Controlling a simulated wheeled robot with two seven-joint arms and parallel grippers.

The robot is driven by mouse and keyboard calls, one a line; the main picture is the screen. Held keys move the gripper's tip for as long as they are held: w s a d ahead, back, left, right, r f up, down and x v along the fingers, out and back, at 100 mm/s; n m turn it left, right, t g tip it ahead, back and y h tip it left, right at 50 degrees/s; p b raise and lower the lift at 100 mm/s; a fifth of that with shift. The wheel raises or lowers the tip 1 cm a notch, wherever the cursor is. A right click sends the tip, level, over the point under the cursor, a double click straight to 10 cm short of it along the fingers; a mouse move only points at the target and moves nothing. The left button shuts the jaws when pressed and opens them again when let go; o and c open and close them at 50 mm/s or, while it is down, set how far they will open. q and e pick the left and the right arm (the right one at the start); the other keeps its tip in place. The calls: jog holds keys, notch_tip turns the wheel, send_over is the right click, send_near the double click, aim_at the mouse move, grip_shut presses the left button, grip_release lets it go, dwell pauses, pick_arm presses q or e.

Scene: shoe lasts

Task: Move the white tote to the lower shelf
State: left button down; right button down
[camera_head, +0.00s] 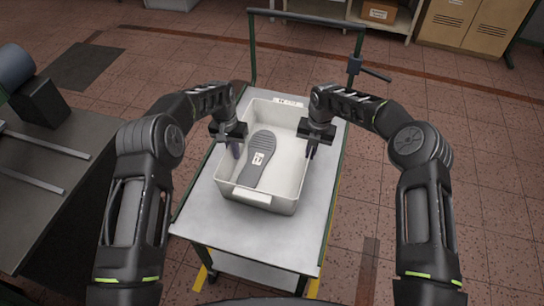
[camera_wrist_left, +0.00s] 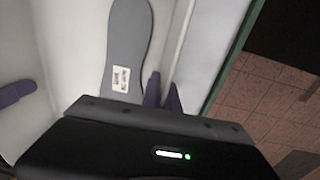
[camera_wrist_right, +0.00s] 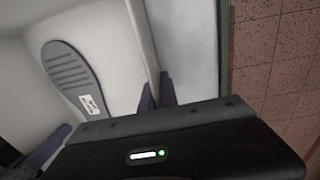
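The white tote (camera_head: 300,165) sits on the upper shelf (camera_head: 210,205) of a cart. A grey shoe-sole-shaped piece (camera_head: 258,160) with a white label lies inside it. My left gripper (camera_head: 236,150) is at the tote's left wall, and my right gripper (camera_head: 311,150) is at its right wall. In the left wrist view the two fingers (camera_wrist_left: 163,92) stand close together on either side of the wall. The right wrist view shows the same with the right fingers (camera_wrist_right: 157,92). The lower shelf (camera_head: 255,270) shows only partly beneath the upper one.
A dark table (camera_head: 60,180) with metal rails stands at the left. The cart's green frame (camera_head: 252,50) rises at the far side. Shelving with a cardboard box (camera_head: 379,11) and tan cabinets (camera_head: 470,22) stand at the back. The tiled floor at the right is clear.

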pick_arm(q)
jog(key=shift+r, duration=0.2)
pick_arm(e)
jog(key=shift+r, duration=0.15)
